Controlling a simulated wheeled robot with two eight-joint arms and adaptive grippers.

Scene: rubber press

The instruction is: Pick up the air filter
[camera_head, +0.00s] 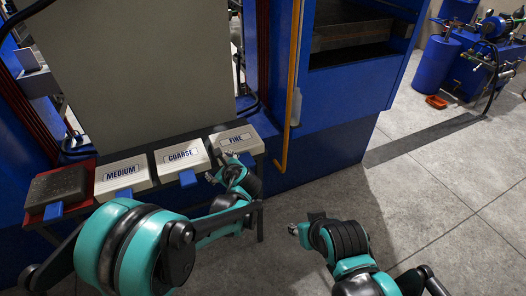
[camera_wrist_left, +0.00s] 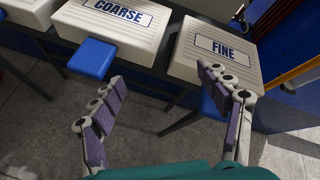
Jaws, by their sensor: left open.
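Three white ribbed filter boxes stand in a row on a dark rack, labelled MEDIUM (camera_head: 122,172), COARSE (camera_head: 182,157) and FINE (camera_head: 236,138). A blue tab sticks out in front of each. My left gripper (camera_head: 221,167) is open and empty in front of the COARSE and FINE boxes. In the left wrist view its fingertips (camera_wrist_left: 164,80) are spread, with the COARSE box (camera_wrist_left: 120,22) at upper left and the FINE box (camera_wrist_left: 215,55) beyond the right finger. That finger partly hides the FINE tab. My right gripper (camera_head: 304,228) is low over the floor, its jaw opening unclear.
A dark block (camera_head: 58,187) sits in a red tray (camera_head: 34,212) left of the boxes. A blue press (camera_head: 340,105) with a yellow pipe (camera_head: 291,90) rises to the right of the rack. Grey floor (camera_head: 450,215) is open at right.

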